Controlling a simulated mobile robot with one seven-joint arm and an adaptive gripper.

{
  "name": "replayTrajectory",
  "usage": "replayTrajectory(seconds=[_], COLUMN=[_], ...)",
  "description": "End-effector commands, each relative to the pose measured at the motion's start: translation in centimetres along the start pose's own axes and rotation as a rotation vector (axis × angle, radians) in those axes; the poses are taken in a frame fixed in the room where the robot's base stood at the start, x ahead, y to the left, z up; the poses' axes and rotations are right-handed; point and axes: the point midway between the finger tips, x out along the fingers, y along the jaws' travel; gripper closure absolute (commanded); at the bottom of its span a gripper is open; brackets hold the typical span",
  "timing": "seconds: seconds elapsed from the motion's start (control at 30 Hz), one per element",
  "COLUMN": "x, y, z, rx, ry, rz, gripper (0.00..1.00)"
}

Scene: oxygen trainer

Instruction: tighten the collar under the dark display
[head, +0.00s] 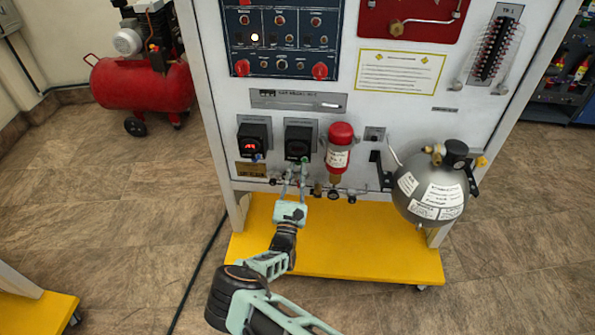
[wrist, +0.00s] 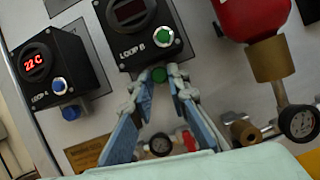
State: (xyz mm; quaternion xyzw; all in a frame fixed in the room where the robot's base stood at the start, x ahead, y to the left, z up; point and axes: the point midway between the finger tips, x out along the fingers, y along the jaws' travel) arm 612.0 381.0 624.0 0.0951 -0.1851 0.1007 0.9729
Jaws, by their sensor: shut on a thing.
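The dark display, labelled LOOP B (wrist: 140,35), is a black box with an unlit screen and a green knob on its face; it also shows in the head view (head: 299,137). Right under it is a small green collar (wrist: 159,75). My gripper (wrist: 161,78) reaches up from below with its fingertips on either side of that collar, shut on it. In the head view my gripper (head: 295,168) is just below the LOOP B box, and its fingers hide the collar there.
The LOOP A box (wrist: 48,68) at left shows a lit red 22 C, with a blue collar (wrist: 70,113) beneath. A red cylinder (head: 340,147) hangs close on the right. Gauges and valves (head: 333,194) line the panel below. A grey tank (head: 430,190) stands farther right.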

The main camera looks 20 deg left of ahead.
Motion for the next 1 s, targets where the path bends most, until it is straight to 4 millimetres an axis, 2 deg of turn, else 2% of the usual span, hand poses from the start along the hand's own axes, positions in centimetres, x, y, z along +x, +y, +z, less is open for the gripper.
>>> replayTrajectory(seconds=[0.3,0.8,0.83,0.97,1.0], x=[-0.04,-0.07,-0.07,-0.05,-0.05], y=[0.15,0.15,0.15,0.16,0.16], z=[-0.07,-0.1,-0.1,-0.07,-0.06], rx=[0.114,0.132,0.132,0.132,0.132], ry=[0.002,0.003,0.003,0.002,0.002], rz=[-0.048,-0.055,-0.055,-0.055,-0.055], gripper=[1.0,1.0,0.82,0.67,0.67])
